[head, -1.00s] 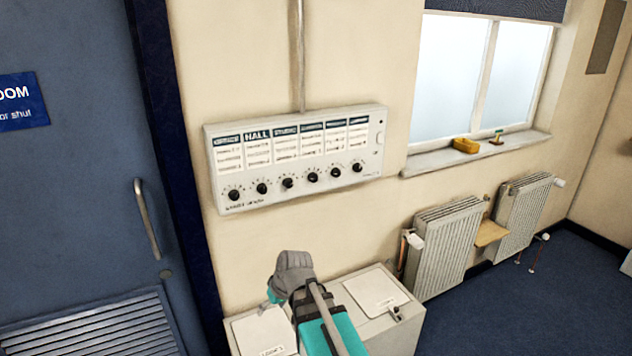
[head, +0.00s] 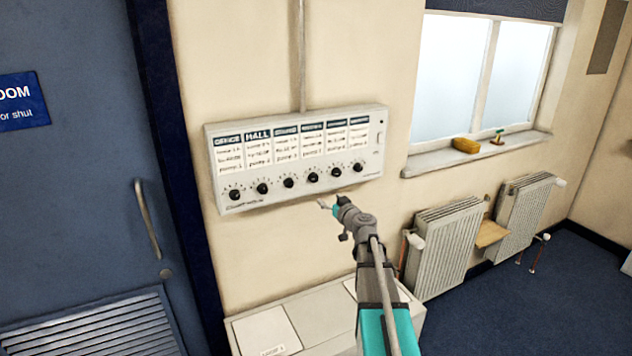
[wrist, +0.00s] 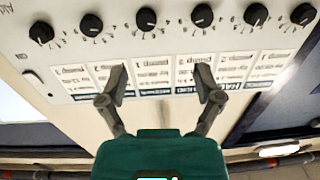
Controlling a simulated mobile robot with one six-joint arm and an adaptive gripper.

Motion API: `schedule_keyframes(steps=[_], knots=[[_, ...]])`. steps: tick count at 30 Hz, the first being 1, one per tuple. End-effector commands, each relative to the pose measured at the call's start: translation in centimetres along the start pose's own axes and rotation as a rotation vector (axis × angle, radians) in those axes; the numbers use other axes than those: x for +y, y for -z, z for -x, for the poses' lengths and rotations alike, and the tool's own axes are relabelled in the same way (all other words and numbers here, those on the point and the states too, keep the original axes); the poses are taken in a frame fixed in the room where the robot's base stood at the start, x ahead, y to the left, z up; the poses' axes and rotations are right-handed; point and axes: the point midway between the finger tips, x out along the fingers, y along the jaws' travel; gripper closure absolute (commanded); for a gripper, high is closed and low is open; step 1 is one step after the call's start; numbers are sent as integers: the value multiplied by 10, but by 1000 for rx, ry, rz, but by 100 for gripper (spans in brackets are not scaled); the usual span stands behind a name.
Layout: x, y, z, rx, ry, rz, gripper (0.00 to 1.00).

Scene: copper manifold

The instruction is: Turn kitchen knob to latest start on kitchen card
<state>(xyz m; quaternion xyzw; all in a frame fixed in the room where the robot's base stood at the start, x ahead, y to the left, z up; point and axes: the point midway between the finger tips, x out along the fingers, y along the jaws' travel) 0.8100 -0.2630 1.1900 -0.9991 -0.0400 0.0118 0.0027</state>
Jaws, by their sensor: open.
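A white control panel (head: 378,116) hangs on the wall with a row of black knobs, one below each printed card. The headings of the three right-hand cards are too small to read, so I cannot tell which is kitchen. The fourth knob from the left (head: 313,177), the fifth knob (head: 336,172) and the sixth knob (head: 358,167) sit under them. My gripper (head: 329,206) is just below the panel's lower edge in the head view. In the wrist view the panel appears upside down, and my gripper (wrist: 161,80) is open and empty, its fingers apart over the cards.
A white cabinet (head: 318,305) stands below the panel. Radiators (head: 440,250) and a window sill (head: 475,155) with a yellow object (head: 466,145) are to the right. A blue door (head: 75,220) is at the left. A conduit (head: 298,55) rises above the panel.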

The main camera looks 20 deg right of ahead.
Motion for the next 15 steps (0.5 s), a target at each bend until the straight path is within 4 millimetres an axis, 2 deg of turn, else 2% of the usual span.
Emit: schedule_keyframes(steps=[1, 4, 15], knots=[[9, 2, 0, 10, -20, 2, 16], [17, 4, 0, 22, -41, 5, 16], [18, 4, 1, 24, -45, 6, 16]])
